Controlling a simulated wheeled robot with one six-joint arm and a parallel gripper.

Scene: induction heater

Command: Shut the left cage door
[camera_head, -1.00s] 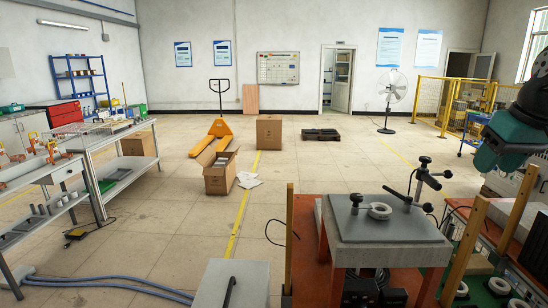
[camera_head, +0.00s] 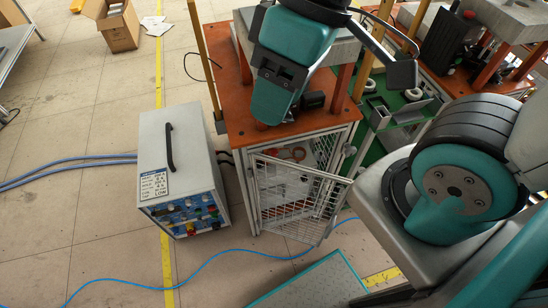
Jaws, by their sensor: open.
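The left cage door (camera_head: 292,196) is a white wire-mesh door on the front of the cage under the orange-topped bench. It stands ajar, its right edge swung out from the frame, and the cage inside shows above it. The teal end of my arm (camera_head: 290,55) hangs over the bench top, above and behind the door, apart from it. A dark grey finger-like bar (camera_head: 372,38) shows right of that end. My gripper seems open and empty, but its jaws are largely hidden or hard to make out.
A grey power unit (camera_head: 180,165) stands on the floor left of the cage. A blue hose (camera_head: 215,254) crosses the floor in front. A teal-edged plate (camera_head: 315,285) lies at the bottom. My large arm joint fills the right side. Wooden posts flank the bench.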

